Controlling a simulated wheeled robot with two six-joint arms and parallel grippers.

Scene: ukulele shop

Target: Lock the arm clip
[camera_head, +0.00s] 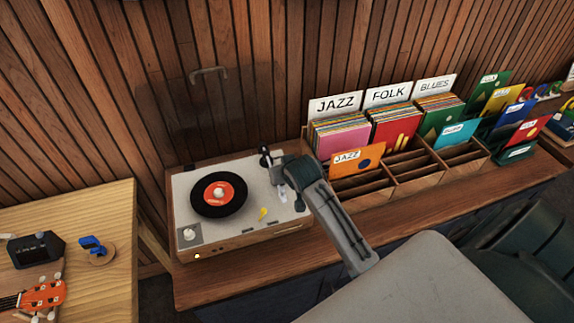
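The record player (180,205) stands on the wooden counter, its cover raised behind it. A black record with an orange label (219,193) lies on its platter. The tonearm (265,155) is at the deck's back right; its dark pivot end shows, and much of the rest is hidden by or blends with my gripper. The arm clip cannot be made out separately there. My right gripper (278,175) reaches in from the lower right and is over the tonearm area. Its fingers are too small and overlapped to show whether they are open or touching anything. My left gripper is out of view.
A small yellow piece (263,214) is on the deck's front right. A knob (189,234) is at its front left. A wooden record rack (415,180) with labelled sleeves stands close on the right. A light wood table (110,205) with a ukulele headstock (42,294) is at left.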

